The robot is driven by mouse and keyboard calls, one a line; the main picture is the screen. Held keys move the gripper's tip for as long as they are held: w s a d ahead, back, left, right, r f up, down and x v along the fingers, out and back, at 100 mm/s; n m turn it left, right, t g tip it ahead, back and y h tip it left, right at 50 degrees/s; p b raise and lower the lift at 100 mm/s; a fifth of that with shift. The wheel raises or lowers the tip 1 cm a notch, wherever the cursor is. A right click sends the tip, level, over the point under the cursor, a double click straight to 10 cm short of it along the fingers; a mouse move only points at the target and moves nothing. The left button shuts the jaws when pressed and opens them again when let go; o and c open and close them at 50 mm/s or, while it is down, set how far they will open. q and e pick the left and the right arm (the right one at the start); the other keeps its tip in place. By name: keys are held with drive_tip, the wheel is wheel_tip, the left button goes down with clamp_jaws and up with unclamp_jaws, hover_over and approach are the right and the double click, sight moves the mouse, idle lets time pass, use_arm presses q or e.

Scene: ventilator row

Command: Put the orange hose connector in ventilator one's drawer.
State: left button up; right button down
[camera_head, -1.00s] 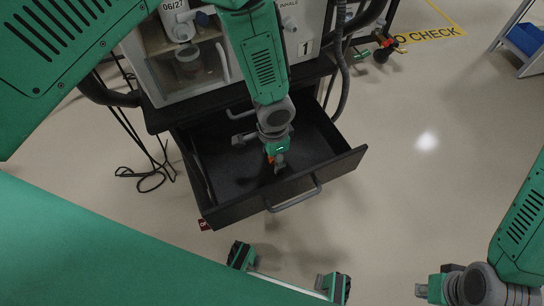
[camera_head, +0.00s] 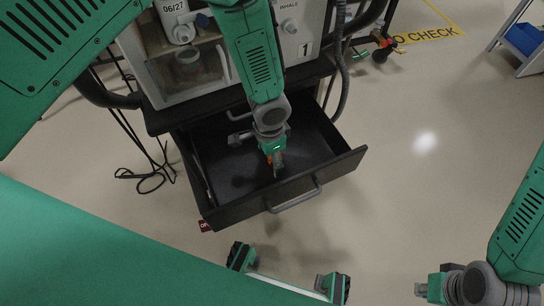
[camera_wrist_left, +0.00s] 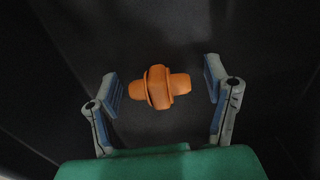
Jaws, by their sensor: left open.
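The orange hose connector (camera_wrist_left: 158,87) lies between the two fingers of my left gripper (camera_wrist_left: 164,85) in the left wrist view, with a gap on each side. Dark drawer floor shows behind it. My left gripper (camera_head: 275,168) is open and reaches down into the pulled-out black drawer (camera_head: 336,168) under the ventilator (camera_head: 300,45) marked 1. In the head view only a bit of orange (camera_head: 270,159) shows beside the gripper. My right gripper (camera_head: 428,288) is at the lower right, away from the drawer; its fingers are too small to read.
The drawer's grey handle (camera_head: 294,200) faces me. A black cable (camera_head: 152,180) lies on the floor left of the cart. A blue bin (camera_head: 524,38) sits on a stand at the upper right. The floor right of the drawer is clear.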

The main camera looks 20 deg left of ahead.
use_arm(q)
drive_tip(key=r, duration=0.2)
drive_tip(key=r+p, duration=0.1)
drive_tip(key=r, duration=0.1)
drive_tip(key=r+p, duration=0.1)
drive_tip(key=r, duration=0.1)
drive_tip(key=shift+w+a, duration=0.1)
drive_tip(key=shift+a, duration=0.25)
drive_tip(key=r, duration=0.1)
drive_tip(key=r+p, duration=0.1)
drive_tip(key=r, duration=0.2)
drive_tip(key=shift+d+r+p, duration=0.15)
drive_tip(key=shift+d+p, duration=0.15)
drive_tip(key=shift+p, duration=0.1)
drive_tip(key=shift+a+r, duration=0.1)
drive_tip(key=shift+r, duration=0.45)
drive_tip(key=shift+a, duration=0.1)
